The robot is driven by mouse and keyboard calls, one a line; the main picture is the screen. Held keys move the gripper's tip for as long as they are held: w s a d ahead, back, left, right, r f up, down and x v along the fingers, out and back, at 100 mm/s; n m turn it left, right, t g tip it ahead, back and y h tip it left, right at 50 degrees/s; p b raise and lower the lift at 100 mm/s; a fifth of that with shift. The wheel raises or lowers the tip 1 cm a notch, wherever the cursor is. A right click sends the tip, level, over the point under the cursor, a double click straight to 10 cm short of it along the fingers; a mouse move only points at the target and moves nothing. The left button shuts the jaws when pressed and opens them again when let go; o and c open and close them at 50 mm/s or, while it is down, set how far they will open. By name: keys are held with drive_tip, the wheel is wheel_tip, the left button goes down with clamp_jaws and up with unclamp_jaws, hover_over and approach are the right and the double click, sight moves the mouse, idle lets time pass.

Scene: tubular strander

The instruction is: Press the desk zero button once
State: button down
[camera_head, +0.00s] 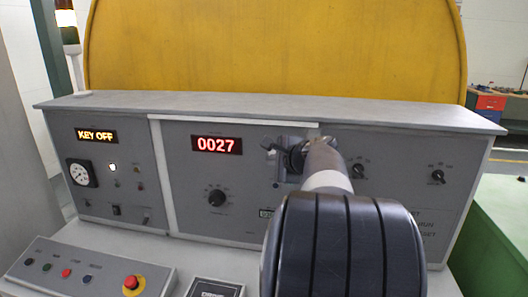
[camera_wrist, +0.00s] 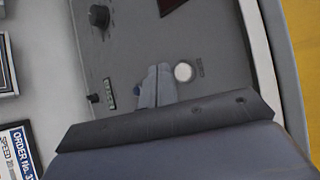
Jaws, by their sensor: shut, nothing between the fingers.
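The zero button (camera_wrist: 183,72) is a round, pale button on the grey desk panel, with the word ZERO beside it in the wrist view. My gripper (camera_wrist: 160,70) is shut and empty. Its fingertips are just left of the button in that view; I cannot tell whether they touch the panel. In the head view my gripper (camera_head: 287,152) is in front of the desk's middle panel, right of the red display (camera_head: 217,145) reading 0027. The zero button cannot be made out in the head view, where my gripper and arm cover that area.
A left display (camera_head: 97,136) reads KEY OFF. A black knob (camera_head: 217,197) sits below the counter display. A small console (camera_head: 85,271) with several buttons and a red mushroom button (camera_head: 132,283) stands at the front left. A yellow guard (camera_head: 270,50) rises behind the desk.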

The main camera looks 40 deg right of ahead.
drive_tip(key=shift+w+d, duration=0.55)
drive_tip(key=shift+d, duration=0.1)
drive_tip(key=shift+d, duration=0.1)
idle(1.6)
drive_tip(key=shift+w+d, duration=0.25)
drive_tip(key=shift+w, duration=0.05)
drive_tip(key=shift+w+d, duration=0.25)
drive_tip(key=shift+d, duration=0.05)
idle(0.6)
idle(0.4)
drive_tip(key=shift+s+a, duration=0.55)
drive_tip(key=shift+a, duration=0.05)
drive_tip(key=shift+a, duration=0.1)
drive_tip(key=shift+s+a+b, duration=0.65)
drive_tip(key=shift+s+a, duration=0.95)
drive_tip(key=shift+a, duration=0.2)
